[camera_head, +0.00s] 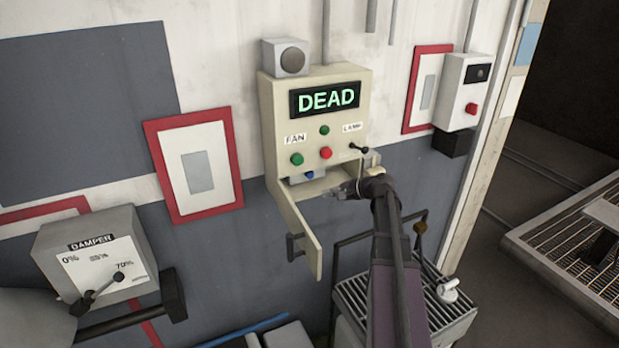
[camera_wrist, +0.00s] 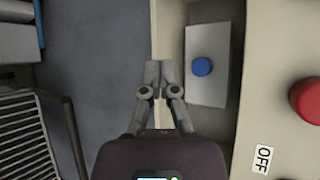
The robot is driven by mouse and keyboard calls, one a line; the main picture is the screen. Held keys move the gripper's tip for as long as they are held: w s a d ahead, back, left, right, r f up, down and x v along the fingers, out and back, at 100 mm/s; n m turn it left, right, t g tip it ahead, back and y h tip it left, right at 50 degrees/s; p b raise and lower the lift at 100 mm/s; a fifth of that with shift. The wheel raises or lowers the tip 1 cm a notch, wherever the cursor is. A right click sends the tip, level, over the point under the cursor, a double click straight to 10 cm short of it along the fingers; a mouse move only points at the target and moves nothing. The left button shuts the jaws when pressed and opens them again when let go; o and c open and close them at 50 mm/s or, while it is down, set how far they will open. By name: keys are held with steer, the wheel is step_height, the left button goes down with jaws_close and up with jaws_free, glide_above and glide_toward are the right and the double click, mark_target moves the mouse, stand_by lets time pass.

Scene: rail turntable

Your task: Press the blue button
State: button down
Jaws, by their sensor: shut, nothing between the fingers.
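The blue button (camera_head: 308,174) sits on a small grey box (camera_head: 296,181) in the open lower compartment of the cream control panel (camera_head: 350,85). In the wrist view the blue button (camera_wrist: 202,67) is round and unobstructed on its grey box (camera_wrist: 207,93), to the right of my fingers. My gripper (camera_head: 336,192) is at the compartment's opening, to the right of and a little below the button in the head view. In the wrist view my gripper (camera_wrist: 160,66) has its fingertips together and empty, apart from the button, over the cream panel's edge.
The compartment's door (camera_head: 305,235) hangs open below. The panel also has a green button (camera_head: 297,159), a red button (camera_head: 326,153) and a small lever (camera_head: 358,148). A "DEAD" display (camera_head: 326,98) is lit. A slatted cart (camera_head: 350,300) stands below my arm.

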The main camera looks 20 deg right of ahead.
mark_target(310, 177)
steer(key=shift+w+a, duration=0.1)
steer(key=shift+w, duration=4.15)
steer(key=shift+w, duration=0.15)
steer(key=shift+w, duration=0.3)
steer(key=shift+w, duration=0.45)
steer(key=shift+w+r, duration=0.2)
steer(key=shift+w, duration=0.1)
steer(key=shift+s, duration=0.1)
steer(key=shift+s+f, duration=0.15)
steer(key=shift+s, duration=0.65)
steer(key=shift+s, duration=0.15)
